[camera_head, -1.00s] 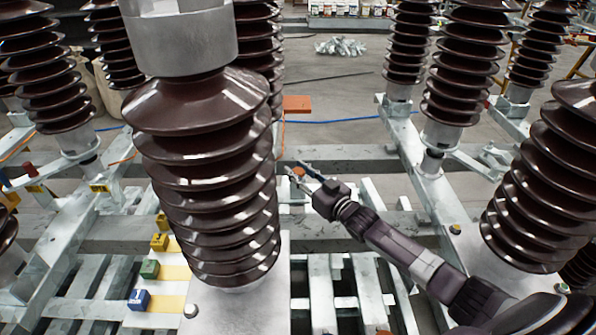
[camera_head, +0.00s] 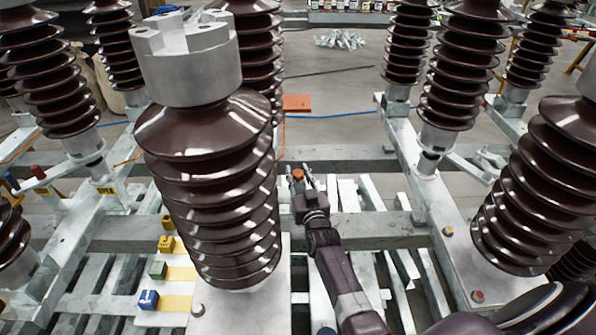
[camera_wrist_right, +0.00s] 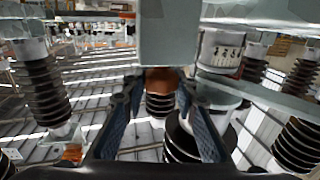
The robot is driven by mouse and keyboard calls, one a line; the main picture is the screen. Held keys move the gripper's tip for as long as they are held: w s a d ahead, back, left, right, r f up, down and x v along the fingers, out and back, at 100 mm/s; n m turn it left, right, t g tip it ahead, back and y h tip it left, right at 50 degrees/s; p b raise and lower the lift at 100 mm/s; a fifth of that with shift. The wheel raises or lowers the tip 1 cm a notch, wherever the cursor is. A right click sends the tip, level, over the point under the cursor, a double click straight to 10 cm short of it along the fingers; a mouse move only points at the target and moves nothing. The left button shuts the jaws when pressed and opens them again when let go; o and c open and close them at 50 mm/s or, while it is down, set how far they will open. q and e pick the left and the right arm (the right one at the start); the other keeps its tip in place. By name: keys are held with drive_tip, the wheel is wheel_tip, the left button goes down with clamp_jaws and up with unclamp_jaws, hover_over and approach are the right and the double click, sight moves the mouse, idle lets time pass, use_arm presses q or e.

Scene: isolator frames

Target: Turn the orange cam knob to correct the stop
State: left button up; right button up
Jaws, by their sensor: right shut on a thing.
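The orange cam knob (camera_head: 298,174) shows as a small orange cap in the middle of the head view, above the grey steel frame. In the right wrist view the orange knob (camera_wrist_right: 161,80) sits under a grey block, between the two finger tips. My right gripper (camera_head: 303,181) reaches up to it from the lower right. Its fingers are shut on the knob, one on each side. The right gripper's dark fingers also show in the wrist view (camera_wrist_right: 160,95). The knob's turn angle is too small to read. My left gripper is not in view.
A large brown ribbed insulator (camera_head: 215,180) stands just left of my right gripper, and another insulator (camera_head: 535,190) stands to the right. Blue (camera_head: 148,300) and green (camera_head: 158,270) blocks sit at lower left. A grey crossbeam (camera_head: 385,230) runs below the gripper.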

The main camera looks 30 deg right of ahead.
drive_tip(key=shift+m+h, duration=0.5)
drive_tip(key=shift+h, duration=0.2)
drive_tip(key=o, duration=1.2)
drive_tip(key=shift+n+y, duration=0.6)
drive_tip(key=shift+y, duration=0.1)
drive_tip(key=shift+d+n+y+b, duration=0.1)
drive_tip(key=shift+n+y+b, duration=0.35)
drive_tip(key=shift+y, duration=0.45)
